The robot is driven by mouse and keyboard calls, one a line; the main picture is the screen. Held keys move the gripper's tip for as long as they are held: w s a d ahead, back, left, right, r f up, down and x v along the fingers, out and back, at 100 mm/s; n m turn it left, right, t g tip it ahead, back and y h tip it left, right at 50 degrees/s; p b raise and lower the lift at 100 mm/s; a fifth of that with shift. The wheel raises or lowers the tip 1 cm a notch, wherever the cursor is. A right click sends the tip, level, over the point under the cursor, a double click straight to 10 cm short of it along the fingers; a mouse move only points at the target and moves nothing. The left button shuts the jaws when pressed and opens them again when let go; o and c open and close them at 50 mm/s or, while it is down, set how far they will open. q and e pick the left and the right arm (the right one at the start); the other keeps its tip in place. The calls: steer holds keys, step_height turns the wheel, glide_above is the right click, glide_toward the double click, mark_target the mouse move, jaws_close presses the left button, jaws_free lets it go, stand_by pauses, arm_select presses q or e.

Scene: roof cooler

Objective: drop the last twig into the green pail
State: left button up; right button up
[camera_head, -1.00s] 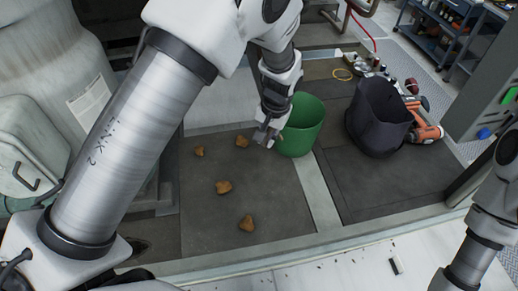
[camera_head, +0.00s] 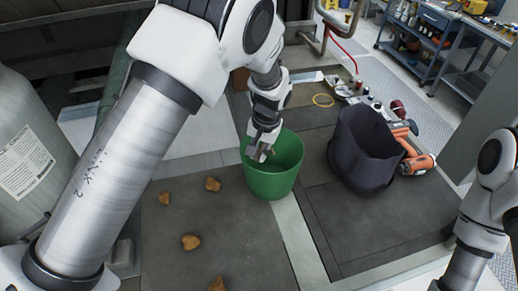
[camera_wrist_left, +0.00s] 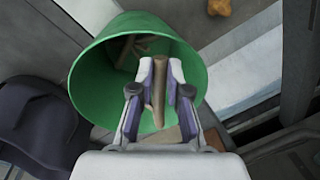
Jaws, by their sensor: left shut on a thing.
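The green pail (camera_head: 270,184) stands on the dark floor panels, near the middle of the head view. My left gripper (camera_head: 262,153) is over its mouth, toward its left side. In the left wrist view the gripper (camera_wrist_left: 160,75) is shut on a brown twig (camera_wrist_left: 159,92), held lengthwise between the fingers. The green pail (camera_wrist_left: 88,72) is behind the fingers there, and other twigs (camera_wrist_left: 132,45) show inside it. Whether the held twig touches the pail is hard to tell. My right arm shows at the right edge of the head view, its gripper out of frame.
A dark bucket (camera_head: 366,165) stands right of the pail, with an orange power tool (camera_head: 417,164) beside it. Several brown lumps (camera_head: 190,242) lie on the panels to the left.

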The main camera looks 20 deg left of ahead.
arm_select(q)
steer(key=shift+w+f, duration=0.8)
steer(key=shift+w, duration=0.2)
steer(key=shift+s+r, duration=0.1)
steer(key=o, duration=0.5)
steer(key=shift+s+r, duration=0.25)
steer(key=shift+s, duration=0.05)
steer(key=o, duration=0.3)
steer(key=shift+s+r, duration=0.2)
steer(key=shift+s, duration=0.25)
steer(key=shift+w+f, duration=0.2)
steer(key=shift+w, duration=0.2)
steer(key=shift+w+r, duration=0.15)
steer(key=shift+w, duration=0.05)
step_height(320, 180, up, 12)
steer(key=d, duration=0.1)
steer(key=shift+s+d, duration=0.4)
steer(key=shift+f, duration=0.2)
